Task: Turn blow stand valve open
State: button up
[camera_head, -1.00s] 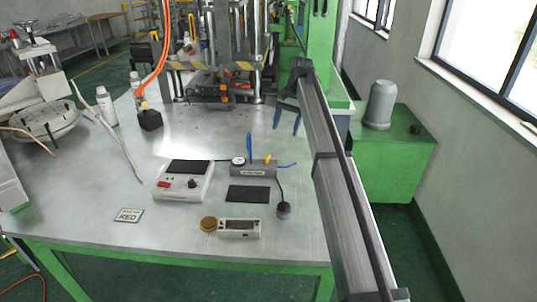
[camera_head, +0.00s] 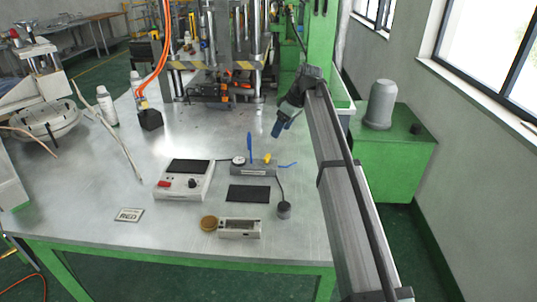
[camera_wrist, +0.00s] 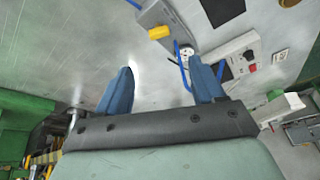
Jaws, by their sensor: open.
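The blow stand (camera_head: 256,170) is a small grey block on the metal table, with a round gauge (camera_head: 239,160) at its left end. An upright blue lever (camera_head: 249,143), a yellow knob (camera_head: 267,158) and a blue lever (camera_head: 287,165) pointing right are on it. I cannot tell which one is the valve. My gripper (camera_head: 280,126) hangs above the table, behind and right of the stand, apart from it. In the wrist view my gripper (camera_wrist: 160,88) shows two blue fingers spread with nothing between them; the yellow knob (camera_wrist: 159,32) lies beyond them.
A white control box (camera_head: 184,182) stands left of the blow stand. A black pad (camera_head: 249,194), a grey device (camera_head: 240,228), a brass disc (camera_head: 209,223) and a dark round weight (camera_head: 284,210) lie in front. The press (camera_head: 215,75) stands behind.

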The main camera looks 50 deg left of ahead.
aim_at(267, 156)
jog(key=shift+n, duration=0.7)
jog(key=x, duration=1.3)
jog(key=shift+a+f, duration=0.15)
jog(key=shift+f, duration=0.2)
jog(key=shift+c, duration=0.5)
jog(key=c, duration=1)
jog(key=shift+o, duration=0.2)
jog(key=shift+w+n, duration=0.15)
jog(key=shift+n, duration=0.55)
jog(key=shift+n+g+h, duration=0.5)
jog(key=shift+n+g, duration=0.3)
jog(key=shift+n, duration=0.8)
